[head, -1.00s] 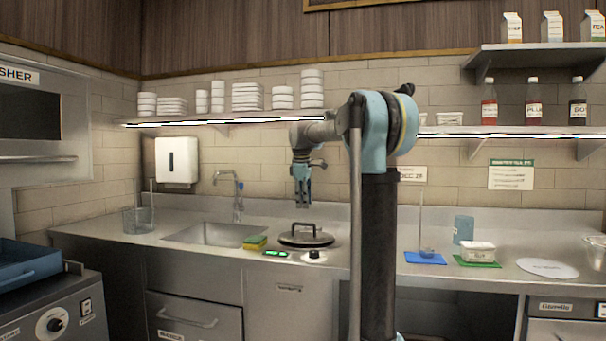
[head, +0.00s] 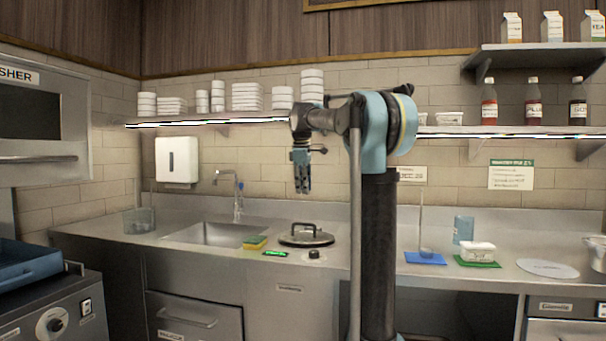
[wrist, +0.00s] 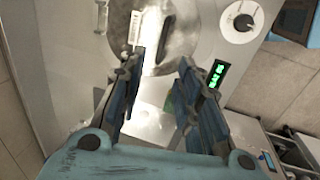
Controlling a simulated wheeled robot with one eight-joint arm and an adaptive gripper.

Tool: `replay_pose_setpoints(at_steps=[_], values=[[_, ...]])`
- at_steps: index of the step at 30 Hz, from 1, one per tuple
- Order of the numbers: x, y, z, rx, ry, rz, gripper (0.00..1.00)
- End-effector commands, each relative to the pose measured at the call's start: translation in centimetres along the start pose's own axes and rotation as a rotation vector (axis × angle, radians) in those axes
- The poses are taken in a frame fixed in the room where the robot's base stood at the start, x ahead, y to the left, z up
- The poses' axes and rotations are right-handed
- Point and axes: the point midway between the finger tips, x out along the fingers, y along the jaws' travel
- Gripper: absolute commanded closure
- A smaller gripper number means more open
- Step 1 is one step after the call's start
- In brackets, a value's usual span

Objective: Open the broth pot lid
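The broth pot lid (head: 292,239) is a round grey metal disc with a dark arched handle (head: 304,226). It lies flat at counter level, right of the sink. The lid (wrist: 181,45) also shows at the top of the wrist view, partly cut off by the frame edge. My gripper (head: 302,190) hangs above the lid, pointing down, with a clear gap to the handle. In the wrist view my gripper (wrist: 161,66) has its two fingers apart with nothing between them.
A yellow-green sponge (head: 255,242), a green-lit display (head: 275,253) and a black knob (head: 314,254) sit close around the lid. The sink (head: 212,234) is left of it. A blue mat (head: 412,259) and a white container (head: 478,252) are farther right. A shelf (head: 225,121) runs above.

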Motion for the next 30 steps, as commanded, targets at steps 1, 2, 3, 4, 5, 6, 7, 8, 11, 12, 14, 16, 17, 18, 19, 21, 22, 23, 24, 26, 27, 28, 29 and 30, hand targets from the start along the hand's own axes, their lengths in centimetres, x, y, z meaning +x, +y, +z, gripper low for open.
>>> replay_pose_setpoints(at_steps=[1, 2, 3, 4, 5, 6, 7, 8, 11, 12, 14, 16, 17, 18, 19, 21, 22, 23, 24, 26, 27, 28, 29, 30], values=[[-0.3, 0.0, 0.0, 0.0, 0.0, 0.0, 0.69], [-0.5, 0.1, 0.0, 0.0, 0.0, 0.0, 0.69], [-0.7, 0.1, 0.0, 0.0, 0.0, 0.0, 0.69], [-0.9, 0.1, 0.0, 0.0, 0.0, 0.0, 0.69], [-1.0, 0.2, 0.0, 0.0, 0.0, 0.0, 0.69], [-1.2, 0.2, 0.0, 0.0, 0.0, 0.0, 0.69], [-1.4, 0.2, 0.0, 0.0, 0.0, 0.0, 0.69], [-1.6, 0.2, 0.0, 0.0, 0.0, 0.0, 0.69], [-2.1, 0.3, 0.0, 0.0, 0.0, 0.0, 0.69], [-2.4, 0.3, 0.0, 0.0, 0.0, 0.0, 0.69], [-2.7, 0.4, 0.0, 0.0, 0.0, 0.0, 0.69], [-3.0, 0.4, 0.0, 0.0, 0.0, 0.0, 0.69], [-3.2, 0.5, 0.0, 0.0, 0.0, 0.0, 0.69], [-3.5, 0.5, 0.0, 0.0, 0.0, 0.0, 0.69], [-3.6, 0.5, 0.0, 0.0, 0.0, 0.0, 0.69], [-4.0, 0.6, 0.0, 0.0, 0.0, 0.0, 0.69], [-4.2, 0.6, 0.0, 0.0, 0.0, 0.0, 0.69], [-4.3, 0.7, 0.0, 0.0, 0.0, 0.0, 0.69], [-4.5, 0.7, 0.0, 0.0, 0.0, 0.0, 0.69], [-4.9, 0.7, 0.0, 0.0, 0.0, 0.0, 0.69], [-5.1, 0.8, 0.0, 0.0, 0.0, 0.0, 0.69], [-5.3, 0.8, 0.0, 0.0, 0.0, 0.0, 0.69], [-5.4, 0.8, 0.0, 0.0, 0.0, 0.0, 0.69], [-5.6, 0.8, 0.0, 0.0, 0.0, 0.0, 0.69]])
